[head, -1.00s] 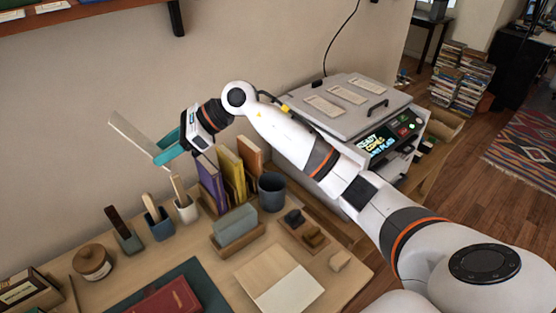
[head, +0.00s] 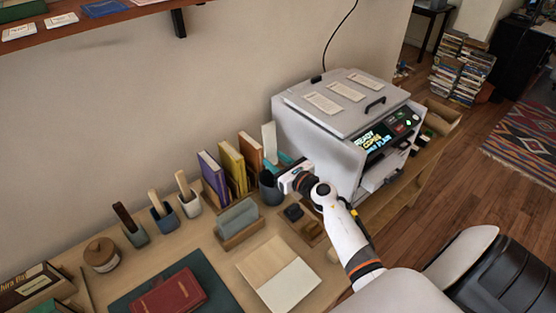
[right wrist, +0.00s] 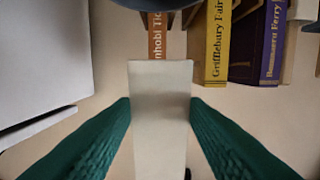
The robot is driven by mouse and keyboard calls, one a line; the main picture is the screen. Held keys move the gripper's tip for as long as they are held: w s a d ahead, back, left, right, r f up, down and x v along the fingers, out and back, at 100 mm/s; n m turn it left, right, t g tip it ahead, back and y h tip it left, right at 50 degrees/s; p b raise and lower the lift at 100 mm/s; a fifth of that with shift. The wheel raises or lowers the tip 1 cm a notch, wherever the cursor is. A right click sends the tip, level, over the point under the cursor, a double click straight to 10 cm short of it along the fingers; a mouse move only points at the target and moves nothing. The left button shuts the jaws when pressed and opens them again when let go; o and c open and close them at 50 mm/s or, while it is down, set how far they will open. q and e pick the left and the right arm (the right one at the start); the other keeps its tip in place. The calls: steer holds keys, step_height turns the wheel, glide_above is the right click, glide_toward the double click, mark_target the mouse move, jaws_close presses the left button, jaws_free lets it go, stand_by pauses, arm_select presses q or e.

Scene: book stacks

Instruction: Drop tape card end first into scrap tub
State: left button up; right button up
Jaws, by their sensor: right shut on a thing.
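The tape card is a pale, flat strip (head: 268,138) that stands near upright in the head view. It also shows in the right wrist view (right wrist: 160,110), lying between the teal fingers. My right gripper (head: 278,164) is shut on it, just above and behind the scrap tub. The scrap tub is a dark grey round cup (head: 270,190) on the desk. Part of its dark rim shows at the top of the right wrist view (right wrist: 150,3). The strip's lower end is hidden in the head view. My left gripper is out of view.
A grey machine with a lit display (head: 375,140) stands close to the right of the gripper. Upright books (head: 230,165) stand left of the tub. A wooden box with a grey block (head: 238,222) and a small dark-item tray (head: 305,222) are in front.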

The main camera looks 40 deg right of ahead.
steer(key=shift+s+d+f, duration=0.1)
steer(key=shift+d+f, duration=0.1)
steer(key=shift+s, duration=0.1)
